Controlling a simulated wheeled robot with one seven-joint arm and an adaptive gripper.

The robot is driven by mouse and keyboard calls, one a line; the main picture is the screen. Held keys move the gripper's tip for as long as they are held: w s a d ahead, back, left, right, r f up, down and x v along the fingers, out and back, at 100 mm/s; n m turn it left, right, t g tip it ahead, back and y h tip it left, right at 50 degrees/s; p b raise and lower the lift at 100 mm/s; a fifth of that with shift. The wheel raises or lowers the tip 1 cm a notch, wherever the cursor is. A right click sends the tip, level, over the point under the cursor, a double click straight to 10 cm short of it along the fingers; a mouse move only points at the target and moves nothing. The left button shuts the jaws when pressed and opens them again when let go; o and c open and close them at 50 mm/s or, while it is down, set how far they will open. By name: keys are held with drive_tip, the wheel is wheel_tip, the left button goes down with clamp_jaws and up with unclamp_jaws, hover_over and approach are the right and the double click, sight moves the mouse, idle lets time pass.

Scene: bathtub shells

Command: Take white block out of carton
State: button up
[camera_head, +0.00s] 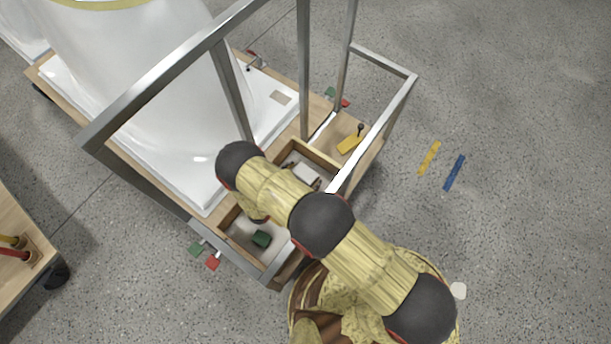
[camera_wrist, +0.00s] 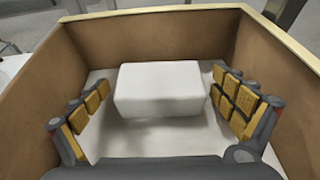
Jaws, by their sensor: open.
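The white block (camera_wrist: 160,88) lies on the floor of the carton (camera_wrist: 150,42) in the wrist view, near its far wall. My gripper (camera_wrist: 166,98) is open inside the carton, with yellow-padded fingers left and right of the block. A gap shows between the left fingers and the block; the right fingers are close to it, and I cannot tell whether they touch. In the head view the block (camera_head: 306,174) shows inside the carton (camera_head: 318,156), partly hidden by my arm.
A metal frame (camera_head: 385,120) rises around the wooden cart. A green object (camera_head: 262,239) lies in a nearby compartment. A large white tub shell (camera_head: 140,80) stands at left. A yellow piece (camera_head: 349,144) lies near the carton.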

drive_tip(key=shift+w+d, duration=0.15)
drive_tip(key=shift+w, duration=0.1)
drive_tip(key=shift+c, duration=0.8)
drive_tip(key=c, duration=0.7)
